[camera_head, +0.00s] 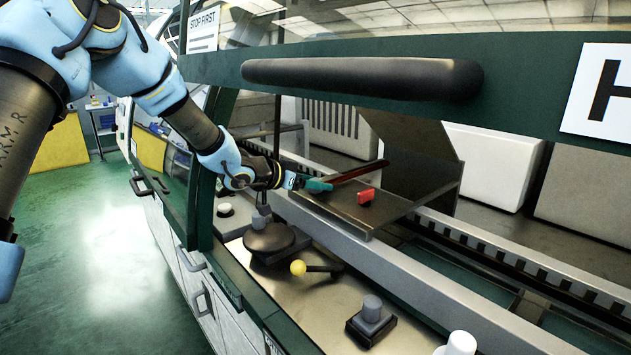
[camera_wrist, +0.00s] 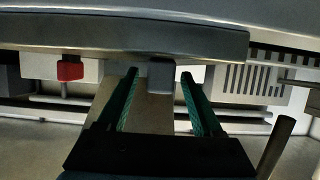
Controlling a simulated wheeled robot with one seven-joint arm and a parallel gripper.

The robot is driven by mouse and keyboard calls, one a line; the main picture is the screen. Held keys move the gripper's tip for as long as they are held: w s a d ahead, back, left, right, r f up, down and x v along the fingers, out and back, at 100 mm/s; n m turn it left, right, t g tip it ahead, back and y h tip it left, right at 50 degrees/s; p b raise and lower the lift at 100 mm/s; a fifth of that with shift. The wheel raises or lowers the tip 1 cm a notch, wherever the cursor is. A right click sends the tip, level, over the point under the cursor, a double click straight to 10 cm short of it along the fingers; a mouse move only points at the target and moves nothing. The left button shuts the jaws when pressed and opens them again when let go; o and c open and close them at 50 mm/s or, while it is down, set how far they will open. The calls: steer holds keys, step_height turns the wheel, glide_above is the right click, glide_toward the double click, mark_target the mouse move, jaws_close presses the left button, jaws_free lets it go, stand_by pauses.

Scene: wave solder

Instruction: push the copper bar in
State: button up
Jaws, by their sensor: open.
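The copper bar (camera_head: 360,171) is a thin reddish-brown strip in the head view. It lies at a slant over the grey metal plate (camera_head: 345,212), inside the machine. My gripper (camera_head: 318,184) has green fingers and is at the near left end of the bar; I cannot tell whether they touch. In the wrist view, my gripper (camera_wrist: 159,74) is open, with its two green fingers apart. A small grey block (camera_wrist: 161,73) shows between the fingertips. I cannot make out the copper colour in the wrist view.
A red knob (camera_head: 366,197) stands on the plate beside the bar; it also shows in the wrist view (camera_wrist: 70,69). A yellow ball lever (camera_head: 298,267) and a dark round knob (camera_head: 270,238) are below.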

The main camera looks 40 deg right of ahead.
steer(key=shift+d, duration=0.1)
steer(key=shift+c, duration=0.3)
jaws_close()
stand_by(1.1)
